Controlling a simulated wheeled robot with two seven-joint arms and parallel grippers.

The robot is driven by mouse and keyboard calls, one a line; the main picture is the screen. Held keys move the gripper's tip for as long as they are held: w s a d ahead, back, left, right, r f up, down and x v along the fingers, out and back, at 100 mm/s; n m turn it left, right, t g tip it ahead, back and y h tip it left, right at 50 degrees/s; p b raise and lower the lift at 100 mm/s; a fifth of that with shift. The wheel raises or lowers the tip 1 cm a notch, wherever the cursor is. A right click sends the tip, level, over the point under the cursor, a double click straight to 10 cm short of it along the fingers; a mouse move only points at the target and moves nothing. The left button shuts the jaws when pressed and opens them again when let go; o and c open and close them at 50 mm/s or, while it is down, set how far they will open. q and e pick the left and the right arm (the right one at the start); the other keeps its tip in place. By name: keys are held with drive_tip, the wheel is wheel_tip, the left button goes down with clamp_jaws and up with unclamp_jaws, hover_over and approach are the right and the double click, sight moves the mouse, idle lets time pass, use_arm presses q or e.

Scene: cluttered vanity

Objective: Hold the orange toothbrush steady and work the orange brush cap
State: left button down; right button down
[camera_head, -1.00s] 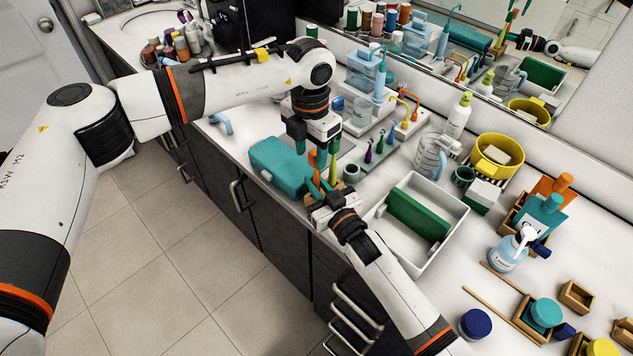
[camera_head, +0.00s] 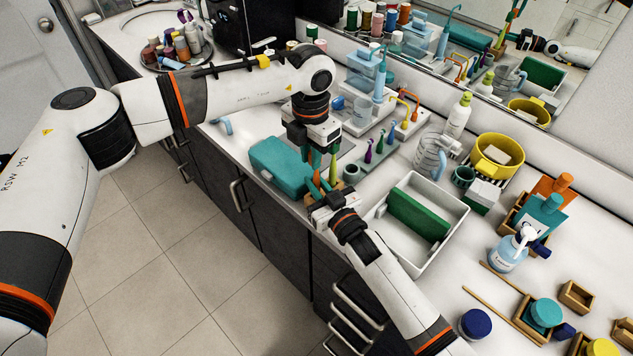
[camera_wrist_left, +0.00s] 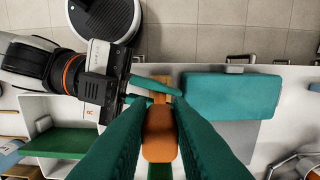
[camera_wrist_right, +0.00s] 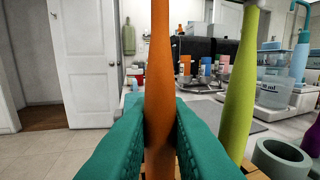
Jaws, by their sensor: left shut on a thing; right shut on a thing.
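The orange toothbrush (camera_wrist_right: 160,70) stands upright in the right wrist view. My right gripper (camera_wrist_right: 160,135) is shut around its handle; in the head view this gripper (camera_head: 320,187) is low at the counter's front edge. My left gripper (camera_head: 316,160) comes down from above, directly over the right one. In the left wrist view an orange piece (camera_wrist_left: 160,138), which looks like the brush cap at the top of the brush, sits between the left gripper's green fingers (camera_wrist_left: 160,125), which are shut on it. The joint between cap and brush is hidden.
A yellow-green brush (camera_wrist_right: 240,85) stands close beside the orange one. A teal box (camera_head: 278,166) lies just left of the grippers. A white tray with a green block (camera_head: 418,213) is at the right. A grey-green cup (camera_head: 351,173) stands behind.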

use_arm(q)
drive_tip(key=shift+r, duration=1.85)
wheel_tip(320, 180, up, 8)
idle(0.4)
use_arm(e)
drive_tip(key=c, duration=1.3)
unclamp_jaws()
drive_tip(key=v, duration=1.2)
